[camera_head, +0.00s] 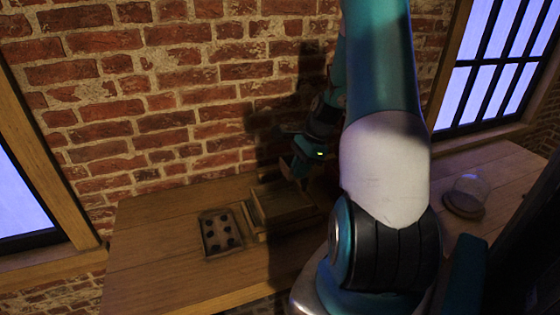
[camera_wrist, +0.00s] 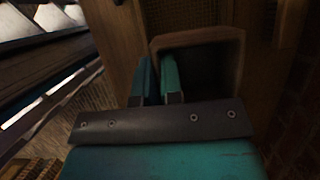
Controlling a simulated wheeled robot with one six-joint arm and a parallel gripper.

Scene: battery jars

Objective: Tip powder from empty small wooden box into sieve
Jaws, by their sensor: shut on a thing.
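The small wooden box (camera_wrist: 238,50) shows in the wrist view with its open mouth toward the camera and a dark interior. My gripper (camera_wrist: 160,72) is shut on the box's left wall, with one teal finger inside and one outside. I cannot make out any powder in the box. Behind the box is a mesh surface in a wooden frame, which looks like the sieve (camera_wrist: 195,14). In the head view my gripper (camera_head: 300,170) is low over the table near the wall; the held box is not clear there.
A wooden tray (camera_head: 204,250) with several dark round spots lies on the table (camera_head: 150,270), left of a larger wooden box-like piece (camera_head: 280,204). A glass dome on a dark base (camera_head: 466,194) stands at the right. The brick wall is close behind. The table's left part is clear.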

